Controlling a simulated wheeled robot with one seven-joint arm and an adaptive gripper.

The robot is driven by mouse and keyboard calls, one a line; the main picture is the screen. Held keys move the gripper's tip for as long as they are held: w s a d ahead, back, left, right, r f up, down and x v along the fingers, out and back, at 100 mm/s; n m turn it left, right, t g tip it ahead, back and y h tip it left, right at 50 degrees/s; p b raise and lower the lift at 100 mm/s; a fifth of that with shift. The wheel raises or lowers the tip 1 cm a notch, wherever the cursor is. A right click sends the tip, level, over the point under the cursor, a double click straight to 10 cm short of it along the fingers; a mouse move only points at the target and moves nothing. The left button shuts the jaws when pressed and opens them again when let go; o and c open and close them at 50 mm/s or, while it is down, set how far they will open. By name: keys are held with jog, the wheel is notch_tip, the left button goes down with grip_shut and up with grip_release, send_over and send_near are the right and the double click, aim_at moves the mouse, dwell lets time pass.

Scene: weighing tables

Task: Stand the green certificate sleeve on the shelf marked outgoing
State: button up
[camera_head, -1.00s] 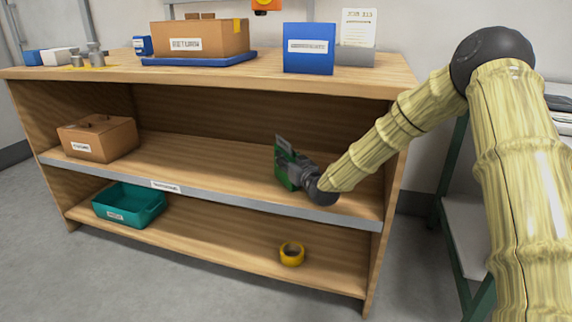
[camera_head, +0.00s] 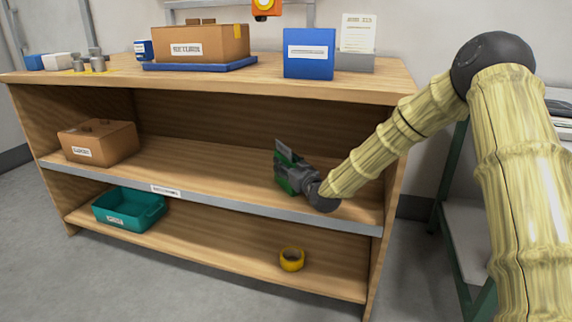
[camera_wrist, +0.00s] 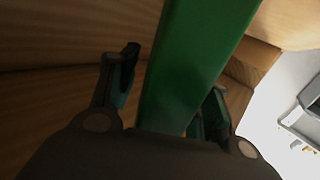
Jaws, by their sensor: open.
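The green certificate sleeve (camera_wrist: 190,70) stands upright on the middle shelf (camera_head: 215,165), toward its right end. In the head view the sleeve (camera_head: 284,180) is mostly hidden behind my gripper (camera_head: 288,172). In the wrist view the sleeve rises between the two fingers of my gripper (camera_wrist: 168,95). The fingers are open, with a gap visible on the left side of the sleeve. The shelf's front edge carries a small white label (camera_head: 167,191), too small to read here.
A brown box (camera_head: 98,142) sits at the shelf's left end. Below are a teal tray (camera_head: 130,208) and a yellow tape roll (camera_head: 291,259). On top stand a cardboard box (camera_head: 200,42) and a blue binder (camera_head: 309,52). The shelf's middle is clear.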

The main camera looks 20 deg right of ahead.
jog(key=s+p, duration=0.1)
jog(key=s, duration=0.2)
jog(key=s+d+p, duration=0.1)
jog(key=s+p, duration=0.1)
jog(key=s, duration=0.1)
jog(key=s+d+p, duration=0.1)
jog(key=s, duration=0.2)
jog(key=shift+s+r, duration=0.2)
jog(key=shift+s, duration=0.15)
jog(key=shift+s+d+f+p, duration=0.15)
jog(key=shift+s+p, duration=0.25)
jog(key=shift+s, duration=0.4)
